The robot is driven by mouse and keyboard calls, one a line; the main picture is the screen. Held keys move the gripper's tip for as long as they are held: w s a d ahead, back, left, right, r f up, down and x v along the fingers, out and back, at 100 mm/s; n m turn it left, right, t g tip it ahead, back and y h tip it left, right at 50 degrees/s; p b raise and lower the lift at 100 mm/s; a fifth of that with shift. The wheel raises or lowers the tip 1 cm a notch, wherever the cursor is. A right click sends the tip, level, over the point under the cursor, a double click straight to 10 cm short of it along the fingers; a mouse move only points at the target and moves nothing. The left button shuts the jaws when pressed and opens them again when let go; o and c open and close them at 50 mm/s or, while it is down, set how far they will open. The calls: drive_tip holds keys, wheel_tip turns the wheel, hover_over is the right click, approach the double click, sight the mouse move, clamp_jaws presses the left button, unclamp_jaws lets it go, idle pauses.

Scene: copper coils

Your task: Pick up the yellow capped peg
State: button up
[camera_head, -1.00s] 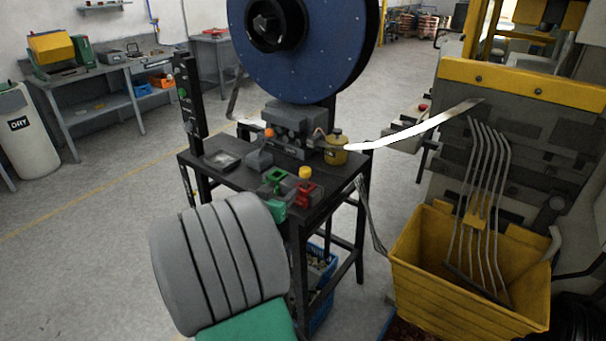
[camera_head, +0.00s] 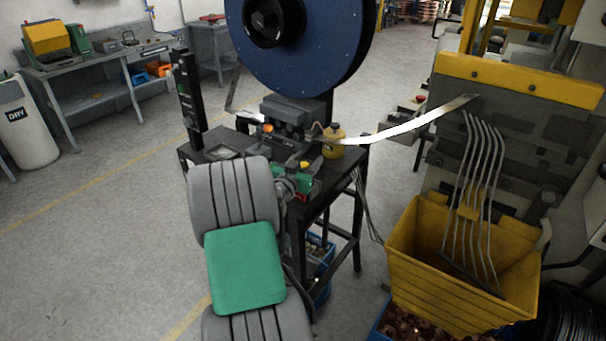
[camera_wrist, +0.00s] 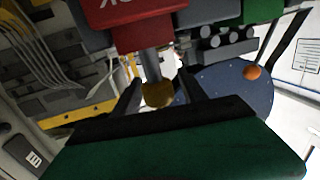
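The yellow capped peg (camera_wrist: 158,94) shows in the wrist view as a grey shaft with a yellow cap, set in a red block (camera_wrist: 135,12). The view is upside down, so the cap hangs toward my gripper (camera_wrist: 162,92). My gripper's two dark fingers stand apart, one on each side of the cap, with gaps visible. In the head view my gripper (camera_head: 291,184) is at the front of the black table, and my arm partly hides the red block (camera_head: 303,197). A little of the yellow cap (camera_head: 306,163) shows there.
A green block (camera_head: 308,178) is close to my gripper. A yellow bottle (camera_head: 334,142), a grey machine (camera_head: 285,112) and a big blue reel (camera_head: 300,45) stand behind. A metal strip (camera_head: 410,127) runs right toward a press above a yellow bin (camera_head: 445,270).

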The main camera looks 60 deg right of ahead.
clamp_jaws()
idle(0.3)
wheel_tip(320, 180, up, 10)
drive_tip(key=b, duration=0.2)
drive_tip(key=shift+b, duration=0.4)
drive_tip(key=shift+w, duration=0.1)
